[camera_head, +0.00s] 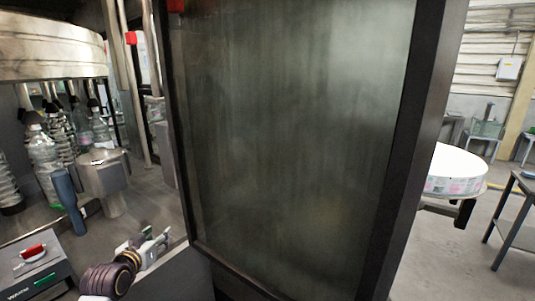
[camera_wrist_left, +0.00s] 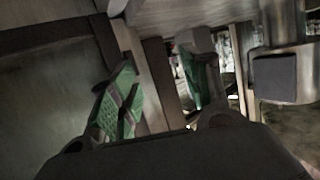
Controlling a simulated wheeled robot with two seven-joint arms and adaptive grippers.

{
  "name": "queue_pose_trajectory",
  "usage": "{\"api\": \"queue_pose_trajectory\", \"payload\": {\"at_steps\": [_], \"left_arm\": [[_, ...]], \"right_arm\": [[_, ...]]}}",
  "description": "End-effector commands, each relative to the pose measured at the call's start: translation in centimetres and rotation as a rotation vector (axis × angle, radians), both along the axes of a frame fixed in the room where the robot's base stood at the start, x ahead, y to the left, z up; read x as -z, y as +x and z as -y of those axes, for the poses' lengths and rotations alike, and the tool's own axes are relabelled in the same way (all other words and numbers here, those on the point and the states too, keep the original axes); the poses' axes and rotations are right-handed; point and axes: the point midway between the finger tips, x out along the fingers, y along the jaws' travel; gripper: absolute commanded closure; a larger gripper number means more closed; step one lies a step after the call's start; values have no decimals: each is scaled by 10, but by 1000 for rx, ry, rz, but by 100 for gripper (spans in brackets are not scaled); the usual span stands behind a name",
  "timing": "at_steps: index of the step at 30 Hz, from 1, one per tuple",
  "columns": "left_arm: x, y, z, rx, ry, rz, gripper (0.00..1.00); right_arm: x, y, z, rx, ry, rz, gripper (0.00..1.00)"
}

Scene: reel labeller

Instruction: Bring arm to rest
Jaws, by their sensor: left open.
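My left gripper (camera_head: 152,243) shows small at the lower left of the head view, in front of the machine and left of the dark-framed glass door. In the left wrist view my left gripper (camera_wrist_left: 162,68) has its two green-padded fingers spread apart, with nothing held between them. Grey beams and panels of the machine lie beyond the fingers. My right gripper is in neither view.
A large dark-framed glass door (camera_head: 290,140) fills the middle of the head view. Clear bottles (camera_head: 46,155) stand at the left under a round metal drum (camera_head: 50,48). A control box (camera_head: 38,272) is at lower left. A white reel (camera_head: 457,170) is at right.

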Motion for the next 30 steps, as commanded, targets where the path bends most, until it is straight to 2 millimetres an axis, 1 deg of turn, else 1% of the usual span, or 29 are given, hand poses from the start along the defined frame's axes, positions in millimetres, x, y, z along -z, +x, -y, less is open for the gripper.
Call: {"api": "queue_pose_trajectory", "payload": {"at_steps": [1, 5, 6, 11, 15, 17, 21, 24, 30], "left_arm": [[16, -10, 9, 10, 4, -47, 52], [54, -38, 29, 34, 19, -171, 52], [65, -48, 36, 40, 25, -208, 52], [106, -88, 58, 65, 41, -357, 52], [136, -128, 75, 85, 52, -484, 52], [148, -146, 83, 94, 57, -540, 52], [171, -189, 98, 109, 68, -665, 52], [182, -215, 105, 117, 75, -734, 52], [193, -249, 114, 128, 81, -829, 52]], "right_arm": [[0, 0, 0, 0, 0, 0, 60], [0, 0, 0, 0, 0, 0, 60], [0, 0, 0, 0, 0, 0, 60], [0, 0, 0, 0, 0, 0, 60], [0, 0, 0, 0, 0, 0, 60], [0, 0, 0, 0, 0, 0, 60], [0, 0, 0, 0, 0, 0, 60], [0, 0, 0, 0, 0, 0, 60], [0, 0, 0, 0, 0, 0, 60]]}}
